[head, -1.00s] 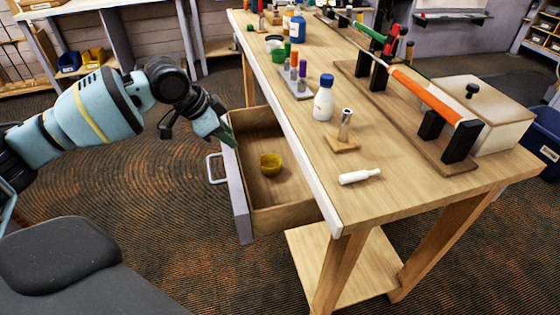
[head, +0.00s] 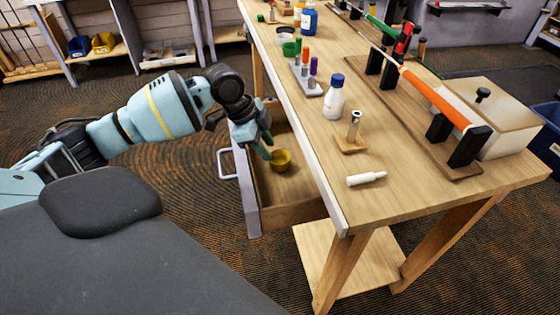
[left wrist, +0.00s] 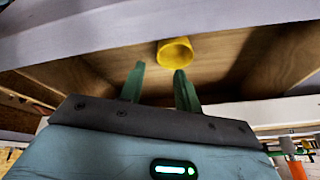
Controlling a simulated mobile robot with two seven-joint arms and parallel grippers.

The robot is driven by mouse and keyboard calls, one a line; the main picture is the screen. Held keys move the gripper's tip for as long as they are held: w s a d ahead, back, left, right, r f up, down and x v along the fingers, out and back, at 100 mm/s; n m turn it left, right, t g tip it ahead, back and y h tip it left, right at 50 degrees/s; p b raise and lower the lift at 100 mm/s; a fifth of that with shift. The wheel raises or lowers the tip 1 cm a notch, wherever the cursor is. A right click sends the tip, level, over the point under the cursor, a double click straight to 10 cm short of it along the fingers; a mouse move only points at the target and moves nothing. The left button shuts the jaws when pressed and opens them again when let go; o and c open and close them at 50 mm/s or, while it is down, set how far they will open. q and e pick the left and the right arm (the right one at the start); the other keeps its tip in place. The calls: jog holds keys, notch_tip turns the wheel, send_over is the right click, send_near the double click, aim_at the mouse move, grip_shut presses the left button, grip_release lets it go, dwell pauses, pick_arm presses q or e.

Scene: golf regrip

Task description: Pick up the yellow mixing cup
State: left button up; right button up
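The yellow mixing cup (head: 281,160) stands in the open drawer (head: 292,213) of the workbench. In the left wrist view the cup (left wrist: 174,52) is just beyond the fingertips, nearer the right finger. My left gripper (head: 268,153) is over the drawer, close to the cup's left side. In the left wrist view its two green fingers (left wrist: 158,72) are apart with nothing between them. Whether a finger touches the cup I cannot tell. My right gripper is not in view.
The drawer front with its handle (head: 227,163) is on the left. The workbench top (head: 400,195) holds a white bottle (head: 333,101), a small white tube (head: 366,179), a wooden stand (head: 351,143) and a golf club (head: 436,96) on black supports. The drawer's near part is clear.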

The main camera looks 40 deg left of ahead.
aim_at(282, 168)
pick_arm(q)
jog(key=shift+x, duration=3.35)
jog(key=shift+w+d+r, duration=0.1)
jog(key=shift+d+r, duration=0.05)
grip_shut()
